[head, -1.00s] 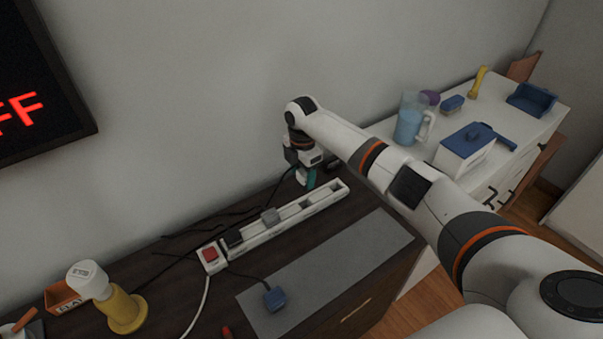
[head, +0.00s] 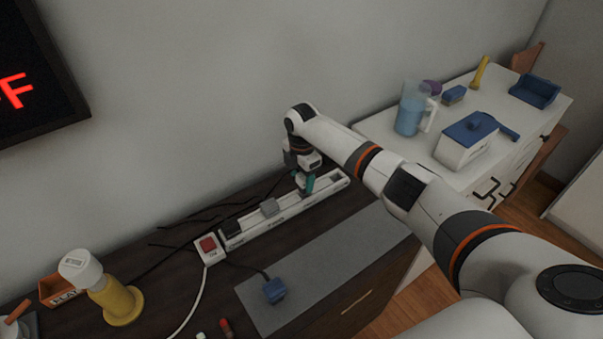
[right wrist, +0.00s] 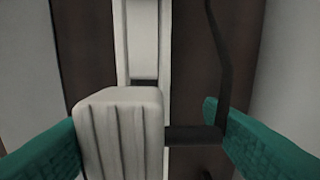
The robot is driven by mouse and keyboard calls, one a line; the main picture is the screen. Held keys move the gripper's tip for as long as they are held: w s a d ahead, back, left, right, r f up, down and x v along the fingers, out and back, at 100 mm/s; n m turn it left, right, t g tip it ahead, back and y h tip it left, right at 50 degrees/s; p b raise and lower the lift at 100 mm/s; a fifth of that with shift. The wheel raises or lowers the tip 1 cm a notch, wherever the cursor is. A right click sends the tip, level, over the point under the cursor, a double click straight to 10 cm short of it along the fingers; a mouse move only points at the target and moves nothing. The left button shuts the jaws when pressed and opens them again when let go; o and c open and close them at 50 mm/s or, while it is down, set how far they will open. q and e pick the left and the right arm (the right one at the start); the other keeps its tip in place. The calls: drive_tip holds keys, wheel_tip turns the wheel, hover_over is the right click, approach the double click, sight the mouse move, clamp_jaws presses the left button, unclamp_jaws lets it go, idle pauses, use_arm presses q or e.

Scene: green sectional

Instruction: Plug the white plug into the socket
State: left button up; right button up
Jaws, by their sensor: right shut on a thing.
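My right gripper (head: 306,189) is down over the far right part of the white power strip (head: 277,222). In the right wrist view its green fingertips (right wrist: 165,135) stand either side of a ribbed white plug (right wrist: 122,135), which is close against the left finger. A dark piece, perhaps its cord, runs from the plug toward the right finger. The strip (right wrist: 143,40) lies behind and under the plug. The plug hides the socket below, so I cannot tell whether it is seated. In the head view the plug is hidden by the gripper. My left gripper is not in view.
A black plug (head: 231,228) and a grey plug (head: 268,207) sit in the strip, left of my gripper. A red switch (head: 208,244) is at its left end. A blue plug (head: 275,291) lies on the grey mat (head: 325,265). Black cords run along the wall.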

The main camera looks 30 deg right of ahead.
drive_tip(key=shift+f+p, duration=0.15)
drive_tip(key=shift+p, duration=0.5)
idle(1.7)
drive_tip(key=shift+f+b, duration=0.9)
drive_tip(key=shift+f, duration=0.45)
drive_tip(key=o, duration=1.1)
drive_tip(key=shift+c, duration=0.2)
wheel_tip(320, 180, up, 12)
